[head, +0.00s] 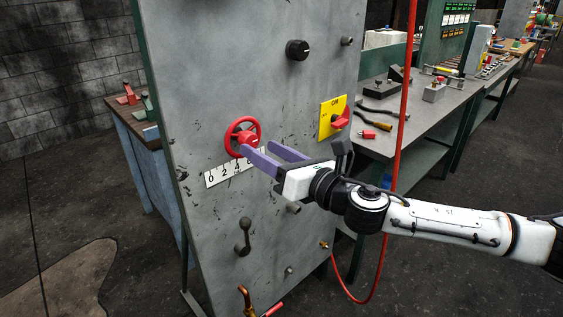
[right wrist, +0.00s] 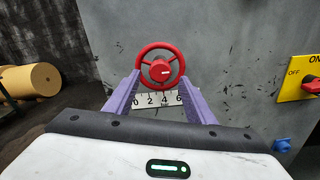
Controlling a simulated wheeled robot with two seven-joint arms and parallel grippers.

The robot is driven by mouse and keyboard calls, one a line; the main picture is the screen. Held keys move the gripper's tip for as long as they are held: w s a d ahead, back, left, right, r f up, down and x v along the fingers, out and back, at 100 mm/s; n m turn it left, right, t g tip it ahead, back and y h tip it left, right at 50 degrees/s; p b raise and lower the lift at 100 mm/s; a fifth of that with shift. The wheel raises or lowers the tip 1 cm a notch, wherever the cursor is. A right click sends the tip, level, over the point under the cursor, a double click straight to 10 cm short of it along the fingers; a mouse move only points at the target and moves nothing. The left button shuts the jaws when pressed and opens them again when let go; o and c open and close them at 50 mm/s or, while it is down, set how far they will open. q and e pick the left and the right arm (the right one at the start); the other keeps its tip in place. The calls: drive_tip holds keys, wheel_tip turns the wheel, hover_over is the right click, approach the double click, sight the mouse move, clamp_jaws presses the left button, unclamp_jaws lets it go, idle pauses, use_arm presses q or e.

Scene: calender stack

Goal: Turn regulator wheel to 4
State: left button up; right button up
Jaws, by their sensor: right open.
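The red regulator wheel (head: 239,130) is mounted on the grey upright panel (head: 250,80). A white scale strip (head: 215,177) with 0, 2, 4 and 6 sits just below it. In the right wrist view the wheel (right wrist: 160,52) is near the centre, with the strip (right wrist: 145,101) beneath. A small white mark shows on its red hub, pointing roughly right. My right gripper (head: 257,149) is open, its purple fingers pointing at the wheel's lower part. In the wrist view the fingertips lie at the wheel's lower left and lower right. I cannot tell whether they touch it. My left gripper is out of view.
A yellow plate with a red switch (head: 333,118) is right of the wheel. A black knob (head: 297,50) is above, a dark lever (head: 243,237) below. A red hose (head: 399,130) hangs at the panel's right, before a workbench (head: 425,128) with tools.

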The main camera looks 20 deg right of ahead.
drive_tip(key=b+v, duration=0.1)
drive_tip(key=v, duration=0.6)
drive_tip(key=s+a+f+m+g, duration=0.2)
drive_tip(key=s+a+f+m, duration=0.15)
drive_tip(key=f+m, duration=0.6)
drive_tip(key=s+a+f+m+g, duration=0.2)
drive_tip(key=a+f+m, duration=0.2)
drive_tip(key=f+m, duration=0.55)
drive_tip(key=s+d+f+m+g+h, duration=0.1)
drive_tip(key=s+f+m+g+h, duration=0.1)
drive_tip(key=s+f+m, duration=0.6)
drive_tip(key=s+d+f+m+g+h, duration=0.1)
drive_tip(key=s+f+m, duration=0.7)
drive_tip(key=f, duration=0.8)
drive_tip(key=s+g, duration=0.1)
drive_tip(key=s, duration=0.2)
drive_tip(key=shift+s+f+g+h, duration=0.15)
drive_tip(key=shift+s+g+h, duration=0.15)
drive_tip(key=shift+s+h, duration=0.1)
